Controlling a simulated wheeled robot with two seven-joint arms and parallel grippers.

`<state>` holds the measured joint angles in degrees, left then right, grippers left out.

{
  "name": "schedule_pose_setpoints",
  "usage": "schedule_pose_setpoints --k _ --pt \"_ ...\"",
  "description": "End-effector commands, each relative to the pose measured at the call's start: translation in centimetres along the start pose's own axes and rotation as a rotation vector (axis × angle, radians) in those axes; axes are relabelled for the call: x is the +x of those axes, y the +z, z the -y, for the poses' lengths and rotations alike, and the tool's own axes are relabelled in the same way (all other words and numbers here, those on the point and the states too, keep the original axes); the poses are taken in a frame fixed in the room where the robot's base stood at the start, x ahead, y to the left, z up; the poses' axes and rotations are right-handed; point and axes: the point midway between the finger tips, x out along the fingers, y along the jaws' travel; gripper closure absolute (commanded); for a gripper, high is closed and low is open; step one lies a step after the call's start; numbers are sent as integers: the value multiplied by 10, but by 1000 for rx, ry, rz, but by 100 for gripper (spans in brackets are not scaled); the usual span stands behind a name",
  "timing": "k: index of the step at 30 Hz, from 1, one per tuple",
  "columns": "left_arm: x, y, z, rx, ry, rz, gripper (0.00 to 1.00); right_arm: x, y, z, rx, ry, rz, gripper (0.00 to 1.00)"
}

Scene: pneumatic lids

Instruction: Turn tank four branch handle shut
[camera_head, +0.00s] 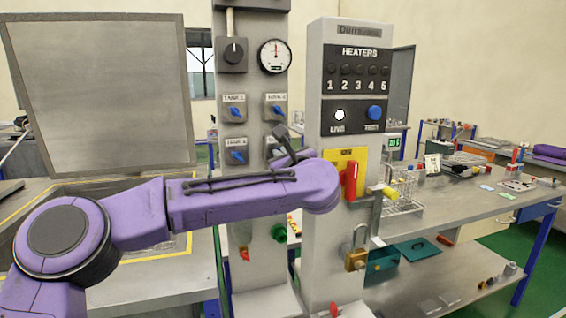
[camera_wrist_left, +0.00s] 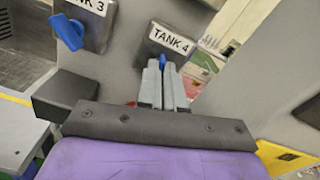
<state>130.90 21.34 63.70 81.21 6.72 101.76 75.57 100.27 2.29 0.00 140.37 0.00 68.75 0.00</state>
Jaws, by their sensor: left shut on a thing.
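The tank four branch valve, a grey plate labelled TANK 4 (camera_wrist_left: 170,40), is on the grey panel, and its blue handle (camera_wrist_left: 163,60) shows as a small tip between my fingers in the left wrist view. My left gripper (camera_wrist_left: 162,72) is shut on this handle; the fingers hide most of it, so its angle is hard to tell. In the head view my purple left arm reaches across to the panel, and the tank four plate (camera_head: 271,146) is partly covered by my gripper.
The tank three handle (camera_wrist_left: 67,32) sits just left of my gripper; two more blue handles (camera_head: 236,111) (camera_head: 277,110) are above. The HEATERS column (camera_head: 318,75) stands close on the right, with a red lever (camera_head: 349,181) and padlock (camera_head: 355,259). A grey lid (camera_head: 98,90) stands raised at left.

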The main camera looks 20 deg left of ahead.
Motion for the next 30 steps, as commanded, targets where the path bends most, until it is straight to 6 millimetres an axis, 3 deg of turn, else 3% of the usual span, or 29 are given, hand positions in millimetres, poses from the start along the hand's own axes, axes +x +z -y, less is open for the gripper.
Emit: schedule_pose_setpoints --k 12,30 --pt "-1 1 1 395 -2 4 100 6 2 0 0 0 0 52" --pt "-1 3 2 906 -1 4 100 -5 -2 0 0 0 0 52"
